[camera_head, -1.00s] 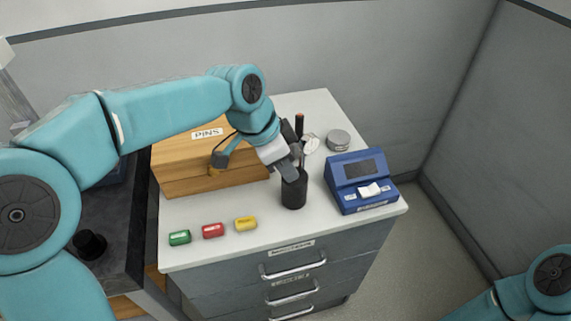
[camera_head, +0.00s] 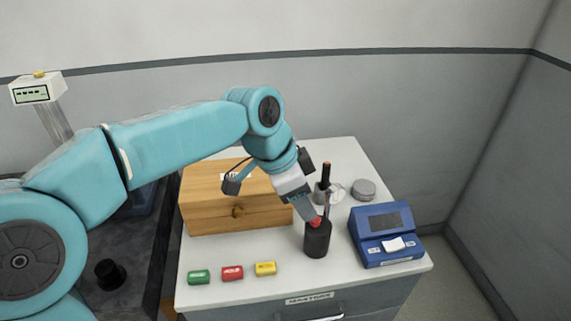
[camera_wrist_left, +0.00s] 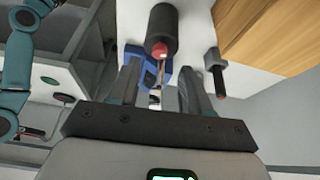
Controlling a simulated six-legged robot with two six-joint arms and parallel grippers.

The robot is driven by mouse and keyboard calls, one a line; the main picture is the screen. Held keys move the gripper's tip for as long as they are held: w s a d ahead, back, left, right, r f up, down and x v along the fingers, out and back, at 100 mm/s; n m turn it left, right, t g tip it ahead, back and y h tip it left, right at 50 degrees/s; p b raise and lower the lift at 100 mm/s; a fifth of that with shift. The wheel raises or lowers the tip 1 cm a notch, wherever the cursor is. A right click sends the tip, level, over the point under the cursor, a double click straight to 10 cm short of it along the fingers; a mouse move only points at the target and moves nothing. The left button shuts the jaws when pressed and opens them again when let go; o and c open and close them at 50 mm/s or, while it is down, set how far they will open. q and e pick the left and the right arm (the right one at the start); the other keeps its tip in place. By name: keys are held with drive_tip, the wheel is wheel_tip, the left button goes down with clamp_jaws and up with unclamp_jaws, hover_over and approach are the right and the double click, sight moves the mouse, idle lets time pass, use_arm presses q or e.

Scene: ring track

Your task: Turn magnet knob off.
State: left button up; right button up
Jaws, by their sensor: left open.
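No knob is labelled as the magnet knob in these frames. A black round knob-like piece (camera_head: 110,273) stands on the dark bench at the left. A black upright cylinder (camera_head: 317,240) with red at its top stands on the white cabinet top; it also shows in the left wrist view (camera_wrist_left: 163,25). My left gripper (camera_head: 316,205) is just above this cylinder, pointing down, and partly hides its top. In the left wrist view its fingers (camera_wrist_left: 160,78) are spread, with the cylinder's red end and a thin shaft seen between them. Contact cannot be told. My right gripper is out of view.
A wooden box (camera_head: 236,212) stands behind. A blue device (camera_head: 387,236) is right of the cylinder. Green (camera_head: 199,277), red (camera_head: 232,273) and yellow (camera_head: 265,268) pieces lie in front. A grey round tin (camera_head: 363,190) and a black-handled tool (camera_head: 325,180) are behind.

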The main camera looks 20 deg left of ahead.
use_arm(q)
drive_tip(key=p+v, duration=0.1)
drive_tip(key=v, duration=1)
drive_tip(key=shift+p, duration=0.3)
drive_tip(key=shift+s, duration=0.1)
